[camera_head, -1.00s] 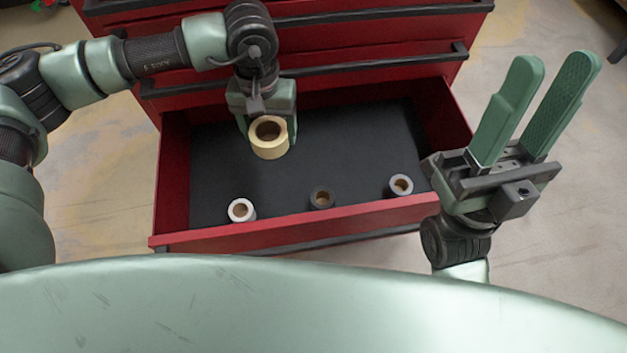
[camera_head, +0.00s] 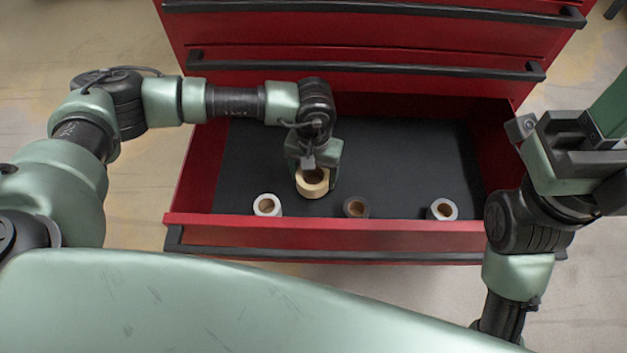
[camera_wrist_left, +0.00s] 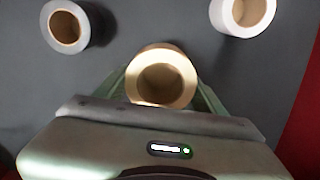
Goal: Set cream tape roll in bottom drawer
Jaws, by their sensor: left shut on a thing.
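The cream tape roll (camera_head: 312,184) is in my left gripper (camera_head: 313,168), inside the outline of the open bottom drawer (camera_head: 330,232). The gripper is shut on the roll, with a finger on each side. In the left wrist view the cream tape roll (camera_wrist_left: 162,77) sits between the green fingers, its hole facing the camera. I cannot tell whether the roll touches the drawer's dark floor.
Three other rolls stand along the drawer's front: a white one (camera_head: 267,205), a dark grey one (camera_head: 356,207) and another white one (camera_head: 442,209). The drawer floor behind them (camera_head: 400,155) is clear. Shut red drawers (camera_head: 380,60) with black handles rise above.

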